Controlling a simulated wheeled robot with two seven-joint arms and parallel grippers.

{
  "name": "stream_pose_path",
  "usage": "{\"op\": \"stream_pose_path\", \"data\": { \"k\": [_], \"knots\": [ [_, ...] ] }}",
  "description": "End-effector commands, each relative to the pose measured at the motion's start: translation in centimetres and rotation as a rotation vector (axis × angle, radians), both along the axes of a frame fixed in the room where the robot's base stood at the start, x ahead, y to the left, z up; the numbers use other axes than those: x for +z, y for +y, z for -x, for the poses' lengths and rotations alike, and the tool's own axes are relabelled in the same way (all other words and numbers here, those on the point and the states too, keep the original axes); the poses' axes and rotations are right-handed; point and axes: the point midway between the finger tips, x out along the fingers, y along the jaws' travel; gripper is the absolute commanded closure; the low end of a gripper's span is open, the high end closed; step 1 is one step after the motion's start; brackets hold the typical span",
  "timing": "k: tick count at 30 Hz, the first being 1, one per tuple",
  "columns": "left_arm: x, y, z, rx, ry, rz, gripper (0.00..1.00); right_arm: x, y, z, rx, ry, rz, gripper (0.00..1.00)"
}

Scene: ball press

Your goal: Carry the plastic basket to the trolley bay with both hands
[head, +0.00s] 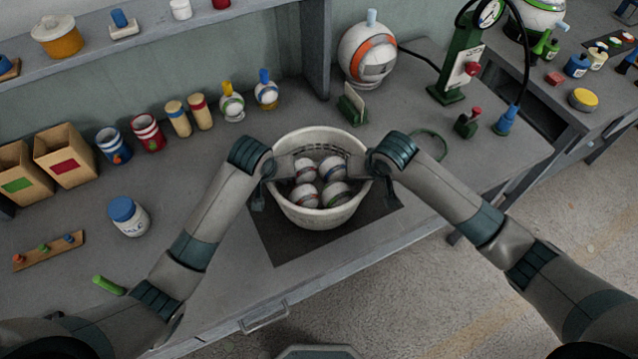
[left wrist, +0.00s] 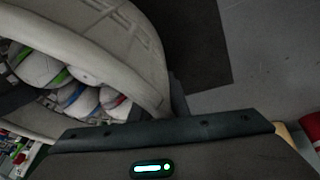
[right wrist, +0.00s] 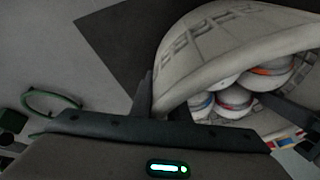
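The pale plastic basket (head: 318,215) stands on a dark mat (head: 275,240) near the bench's front edge and holds several white balls (head: 305,170) with coloured bands. My left gripper (head: 270,180) is at the basket's left rim and my right gripper (head: 374,178) at its right rim. Each has one finger outside the wall and one inside, spread apart. The basket (left wrist: 125,45) fills the upper left of the left wrist view, and the basket (right wrist: 200,65) shows at the upper right of the right wrist view. Contact with the wall cannot be told. I see no trolley bay.
A green press (head: 462,60) and an orange-banded white sphere (head: 368,55) stand behind the basket. A green card holder (head: 352,105) is close behind it. Jars, bottles and cardboard boxes (head: 65,155) line the left. Open floor (head: 400,300) lies in front of the bench.

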Motion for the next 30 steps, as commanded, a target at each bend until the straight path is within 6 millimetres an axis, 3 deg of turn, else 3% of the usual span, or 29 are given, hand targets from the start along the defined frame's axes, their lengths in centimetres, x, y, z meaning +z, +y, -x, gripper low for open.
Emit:
{"op": "stream_pose_path", "data": {
  "k": [2,3,4,19,30],
  "knots": [
    [0.0,0.0,0.0,0.0,0.0,0.0,0.87,0.0,0.0,0.0,0.0,0.0,0.0,0.87],
    [0.0,0.0,0.0,0.0,0.0,0.0,0.97,0.0,0.0,0.0,0.0,0.0,0.0,0.97],
    [0.0,0.0,0.0,0.0,0.0,0.0,1.0,0.0,0.0,0.0,0.0,0.0,0.0,1.0],
    [0.4,0.0,0.0,0.0,-0.001,0.0,1.0,0.5,0.0,0.0,-0.001,-0.001,-0.001,1.0],
    [2.9,0.0,0.0,0.001,-0.001,0.0,1.0,2.9,0.0,-0.1,-0.001,-0.001,0.0,1.0]
  ]
}}
